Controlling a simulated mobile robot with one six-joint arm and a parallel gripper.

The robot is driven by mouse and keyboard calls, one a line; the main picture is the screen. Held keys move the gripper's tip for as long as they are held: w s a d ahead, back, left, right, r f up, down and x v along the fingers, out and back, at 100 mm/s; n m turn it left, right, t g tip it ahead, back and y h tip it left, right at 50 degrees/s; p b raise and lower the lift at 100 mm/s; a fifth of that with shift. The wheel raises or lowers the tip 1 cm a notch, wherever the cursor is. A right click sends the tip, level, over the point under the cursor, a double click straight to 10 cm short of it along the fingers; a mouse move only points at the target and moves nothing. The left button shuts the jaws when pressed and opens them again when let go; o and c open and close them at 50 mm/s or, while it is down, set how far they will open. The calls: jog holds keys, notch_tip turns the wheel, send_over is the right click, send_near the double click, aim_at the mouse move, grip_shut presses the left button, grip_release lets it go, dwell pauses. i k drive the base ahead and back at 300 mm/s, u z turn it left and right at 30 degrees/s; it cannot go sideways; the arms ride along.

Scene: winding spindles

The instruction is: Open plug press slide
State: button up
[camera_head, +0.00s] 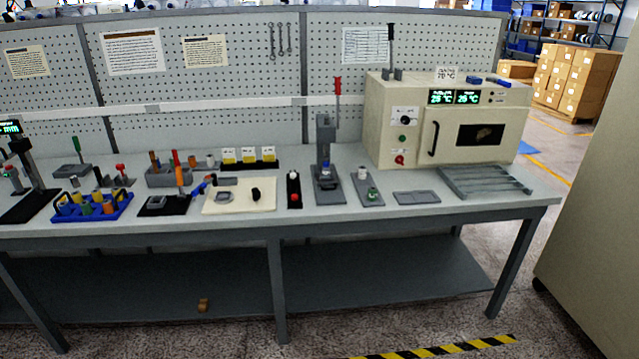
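A grey upright press (324,135) stands on the bench right of centre, which I take to be the plug press. Its lever with a red handle (338,86) points straight up. A dark grey base (328,197) extends from its foot toward the front. A small blue and light part (326,169) sits low inside the press. I cannot tell which part is the slide or how far in or out it sits. My gripper is not in view.
The press stands on a long grey bench (400,214). A control box with a red button (294,197) is left of it. A plate with a green-marked part (372,192) is right of it. A beige oven (450,125) stands farther right. Open floor lies in front.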

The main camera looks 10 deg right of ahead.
aim_at(331, 180)
jog(key=i, duration=0.95)
jog(key=z, duration=0.05)
